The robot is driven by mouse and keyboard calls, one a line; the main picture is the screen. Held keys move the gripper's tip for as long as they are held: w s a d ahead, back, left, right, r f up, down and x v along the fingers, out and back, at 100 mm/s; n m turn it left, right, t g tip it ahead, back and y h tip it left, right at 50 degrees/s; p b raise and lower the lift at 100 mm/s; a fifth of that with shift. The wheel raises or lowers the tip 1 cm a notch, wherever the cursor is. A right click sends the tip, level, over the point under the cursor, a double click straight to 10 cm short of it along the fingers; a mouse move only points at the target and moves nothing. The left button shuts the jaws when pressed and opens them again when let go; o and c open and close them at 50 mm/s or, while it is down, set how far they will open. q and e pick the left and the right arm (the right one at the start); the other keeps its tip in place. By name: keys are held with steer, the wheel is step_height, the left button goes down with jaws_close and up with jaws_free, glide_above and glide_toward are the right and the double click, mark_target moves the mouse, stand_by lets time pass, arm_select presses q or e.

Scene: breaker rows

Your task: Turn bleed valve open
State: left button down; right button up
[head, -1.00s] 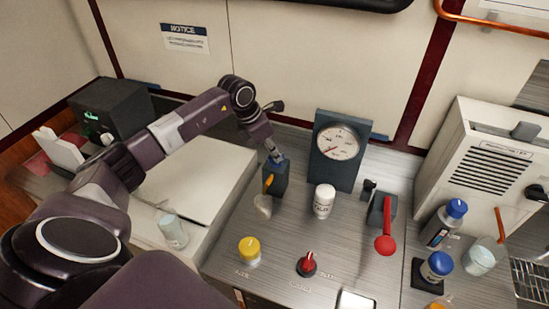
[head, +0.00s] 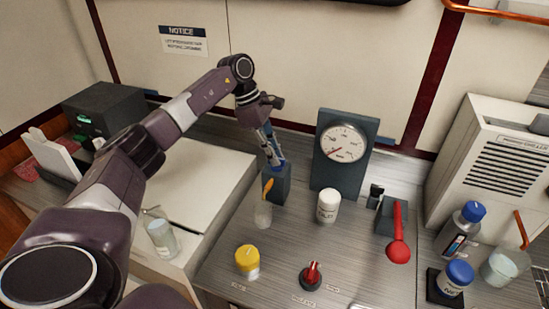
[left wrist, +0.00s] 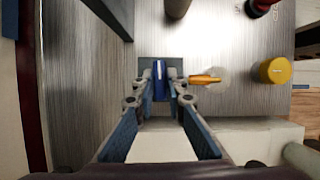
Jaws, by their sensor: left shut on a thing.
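The bleed valve appears to be the dark block (head: 278,187) with a blue handle on top and an orange spout (head: 267,188) at its front left. My left gripper (head: 277,163) reaches down onto it from above. In the left wrist view the blue handle (left wrist: 160,80) lies between the two fingertips, and the gripper (left wrist: 160,90) is shut on it. The handle points along the fingers in that view, across the spout's direction. A clear beaker (head: 263,214) stands below the spout. My right gripper is not in view.
A pressure gauge (head: 343,143) on a dark panel stands just right of the valve. A white box (head: 190,190) is at left.

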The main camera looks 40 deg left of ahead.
arm_select(q)
steer(key=shift+w+m, duration=0.1)
steer(key=shift+m, duration=0.2)
stand_by(0.4)
steer(key=c, duration=2)
jaws_free()
steer(key=shift+o, duration=0.2)
steer(key=shift+r, duration=0.1)
steer(key=v, duration=1.1)
steer(key=shift+r, duration=0.4)
steer(key=shift+a, duration=0.15)
